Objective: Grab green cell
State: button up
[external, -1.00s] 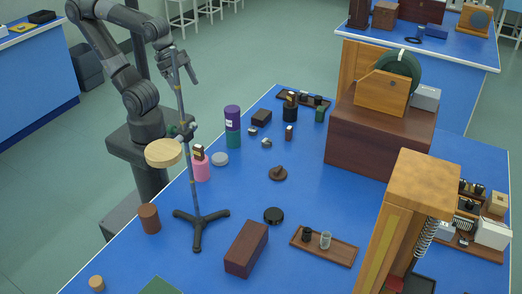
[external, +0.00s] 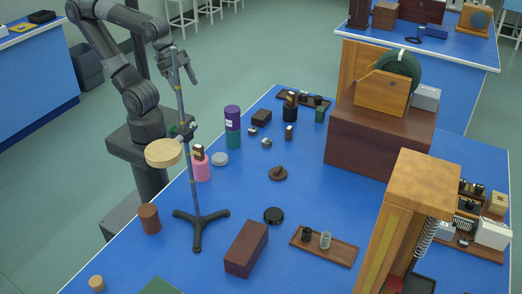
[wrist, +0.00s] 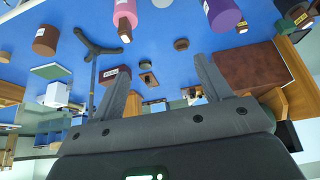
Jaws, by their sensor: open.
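Two green things show in the external view, and I cannot tell for sure which is the green cell. One is a small dark green block with a dark top (external: 320,115) near the tray at the far edge of the bench. The other is a green cylinder (external: 233,139) under a purple cylinder (external: 232,119), which also shows in the wrist view (wrist: 222,14). My gripper (external: 187,76) is open and empty, raised high near the top of a stand, well away from both. Its two fingers are spread apart in the wrist view (wrist: 161,65).
The tripod stand (external: 197,220) with a round wooden disc (external: 163,153) rises close to my arm. A pink cylinder (external: 202,170) stands nearby. A large brown box (external: 375,135) with a wheel is at the right.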

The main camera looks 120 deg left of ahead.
jog(key=w+a+r, duration=0.1)
jog(key=w+a, duration=0.3)
jog(key=w, duration=0.3)
jog(key=w+a+r, duration=0.2)
jog(key=w+a, duration=0.1)
jog(key=w, duration=0.4)
jog(key=n+g, duration=0.1)
send_over(323, 105)
jog(key=s, duration=0.3)
notch_tip(323, 105, down, 22)
jog(key=x, duration=0.4)
jog(key=shift+w+a+f, duration=0.15)
jog(key=shift+f, duration=0.2)
jog(key=shift+y, duration=0.3)
jog(key=x, duration=0.5)
jog(key=shift+d+f, duration=0.3)
jog(key=shift+f, duration=0.05)
